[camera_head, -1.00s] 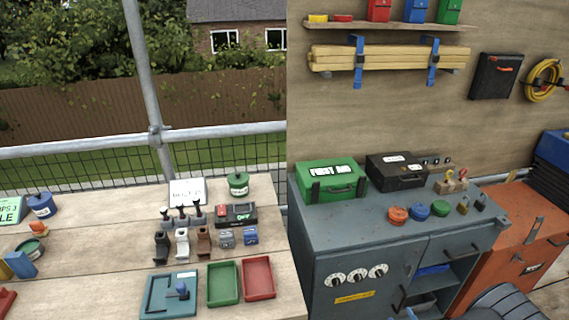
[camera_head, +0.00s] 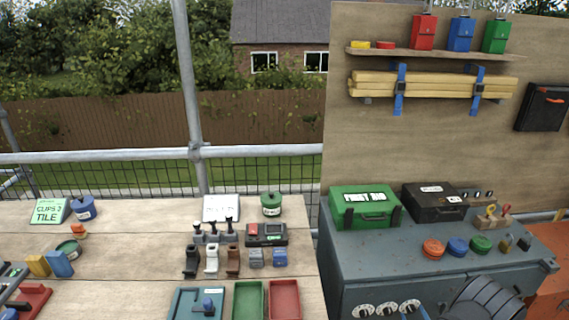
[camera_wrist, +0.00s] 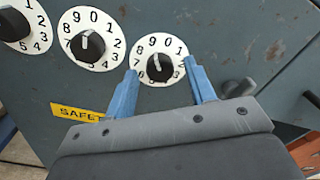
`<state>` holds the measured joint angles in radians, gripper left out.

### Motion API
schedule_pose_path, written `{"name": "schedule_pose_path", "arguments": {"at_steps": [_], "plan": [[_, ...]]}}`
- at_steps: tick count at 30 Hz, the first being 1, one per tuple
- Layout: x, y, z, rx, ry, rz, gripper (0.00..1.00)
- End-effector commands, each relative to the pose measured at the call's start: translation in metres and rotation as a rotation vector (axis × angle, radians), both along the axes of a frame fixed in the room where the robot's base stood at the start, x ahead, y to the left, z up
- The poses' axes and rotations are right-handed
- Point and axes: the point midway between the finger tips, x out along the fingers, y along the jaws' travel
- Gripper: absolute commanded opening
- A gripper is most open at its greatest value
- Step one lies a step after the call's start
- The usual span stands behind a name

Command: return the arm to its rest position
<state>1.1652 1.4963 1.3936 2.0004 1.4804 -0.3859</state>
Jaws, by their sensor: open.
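My gripper (camera_wrist: 163,72) shows in the wrist view as two blue fingers held apart, with nothing between them. Behind the fingers is the front of the grey cabinet (camera_wrist: 235,40), with three white number dials with black knobs. The right-hand dial (camera_wrist: 174,46) appears between the fingertips; I cannot tell how far it is from them. In the head view a dark part of my arm (camera_head: 486,300) is at the bottom right, in front of the grey cabinet (camera_head: 345,262).
A green first aid box (camera_head: 365,205) and a black case (camera_head: 432,203) stand on the cabinet. The wooden bench (camera_head: 130,240) at left holds several tools, a green tray (camera_head: 248,300) and a red tray (camera_head: 285,300). An orange cabinet (camera_head: 548,276) stands at right.

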Motion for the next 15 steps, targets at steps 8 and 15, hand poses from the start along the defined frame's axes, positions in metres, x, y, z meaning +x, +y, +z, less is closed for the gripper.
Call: {"name": "schedule_pose_path", "arguments": {"at_steps": [8, 15], "plan": [[-0.0002, 0.0002, 0.0003, 0.224, 0.000, 0.001, 0.50], [-0.0003, 0.0004, 0.0005, 0.416, 0.000, 0.000, 0.50]]}}
